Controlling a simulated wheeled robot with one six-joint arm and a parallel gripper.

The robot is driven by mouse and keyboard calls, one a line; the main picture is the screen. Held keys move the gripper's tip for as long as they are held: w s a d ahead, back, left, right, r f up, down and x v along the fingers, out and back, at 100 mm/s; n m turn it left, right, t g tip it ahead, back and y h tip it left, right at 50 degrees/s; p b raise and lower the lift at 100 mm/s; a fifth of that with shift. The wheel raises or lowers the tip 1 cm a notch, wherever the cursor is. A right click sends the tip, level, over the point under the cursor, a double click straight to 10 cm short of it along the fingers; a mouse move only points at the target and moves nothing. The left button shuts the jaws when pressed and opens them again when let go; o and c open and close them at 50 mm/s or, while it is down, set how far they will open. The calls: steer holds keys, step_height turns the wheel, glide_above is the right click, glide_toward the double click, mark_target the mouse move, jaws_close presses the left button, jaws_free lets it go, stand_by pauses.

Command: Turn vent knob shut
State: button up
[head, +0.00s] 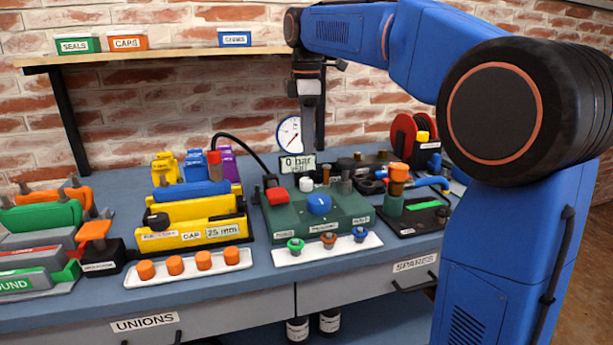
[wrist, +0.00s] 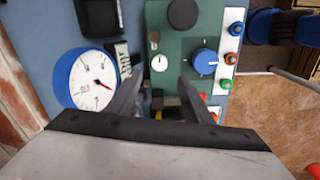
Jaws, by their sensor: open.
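A green panel box (head: 346,218) on the bench carries a blue knob (head: 319,204), a small white knob (head: 307,184) and a red block (head: 277,194). Its front labels are too small to read, so I cannot tell for sure which knob is the vent. In the wrist view, the white knob (wrist: 159,63) has a dark mark and sits just beyond my fingertips, between their lines; the blue knob (wrist: 206,62) with a white mark is to its right. My gripper (wrist: 159,80) is open and empty, above the panel's back side; it also shows in the head view (head: 308,140).
A white tray (head: 328,247) of coloured fittings lies in front. A yellow rack (head: 203,219) is left, and an orange-topped fixture (head: 399,172) is right.

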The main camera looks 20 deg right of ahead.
mark_target(307, 179)
step_height(307, 179, down, 11)
steer(key=shift+w+r, duration=0.1)
steer(key=shift+r, duration=0.05)
steer(key=shift+c, duration=0.7)
steer(key=c, duration=0.9)
